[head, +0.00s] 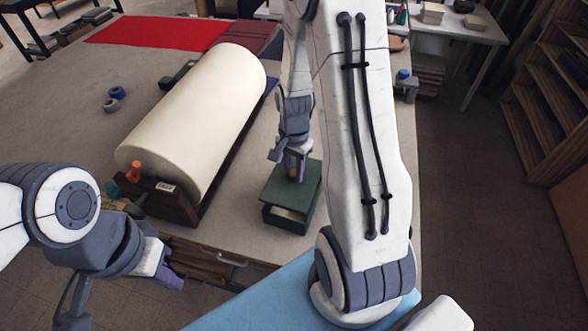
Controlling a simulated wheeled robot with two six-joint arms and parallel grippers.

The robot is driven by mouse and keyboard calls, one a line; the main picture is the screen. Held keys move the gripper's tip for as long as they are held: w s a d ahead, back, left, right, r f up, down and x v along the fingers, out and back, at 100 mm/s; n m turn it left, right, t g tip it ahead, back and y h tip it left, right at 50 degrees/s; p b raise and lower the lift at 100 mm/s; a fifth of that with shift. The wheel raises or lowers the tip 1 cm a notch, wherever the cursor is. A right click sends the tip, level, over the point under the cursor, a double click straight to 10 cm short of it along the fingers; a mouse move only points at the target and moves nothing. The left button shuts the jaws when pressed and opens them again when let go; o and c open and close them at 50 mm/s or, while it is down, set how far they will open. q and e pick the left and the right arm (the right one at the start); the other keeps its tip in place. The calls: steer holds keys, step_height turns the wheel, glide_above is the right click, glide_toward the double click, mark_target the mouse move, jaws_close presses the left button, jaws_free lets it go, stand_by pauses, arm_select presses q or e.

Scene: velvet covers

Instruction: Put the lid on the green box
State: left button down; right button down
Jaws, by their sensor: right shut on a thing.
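The green box (287,222) stands on the table near its front edge. Its dark green lid (283,187) is over the box's top, with a pale gap or opening showing below the lid's front edge. I cannot tell whether the lid's far side touches the box. My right gripper (297,166) is above the lid and shut on it, probably at a small grip on top; the fingers hide the contact. My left gripper (167,277) is low at the left, off the table's front edge, away from the box; its finger gap is not clear.
A large cream roll (195,120) on a dark wooden stand lies left of the box. An orange object (134,171) stands at the roll's near end. Blue tape rolls (114,98) and red cloth (155,32) lie farther back. My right arm covers the table's right part.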

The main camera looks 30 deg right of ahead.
mark_target(294, 182)
steer(key=shift+f+b, duration=2)
steer(key=shift+f, duration=0.55)
stand_by(0.5)
steer(key=c, duration=0.5)
jaws_free()
steer(key=shift+c, duration=0.2)
step_height(294, 182, up, 11)
steer(key=shift+f+b, duration=0.2)
steer(key=shift+b, duration=0.45)
steer(key=s+a+r+n+b, duration=0.1)
steer(key=s+a+n, duration=0.2)
steer(key=a+n, duration=0.35)
steer(key=s+a+r+n+b, duration=0.1)
steer(key=s+a+n, duration=0.25)
steer(key=a, duration=0.65)
steer(key=s+a+n+y, duration=0.1)
steer(key=s+a+n, duration=0.6)
steer(key=s+n, duration=0.4)
steer(key=shift+a+b, duration=0.2)
steer(key=shift+b, duration=0.1)
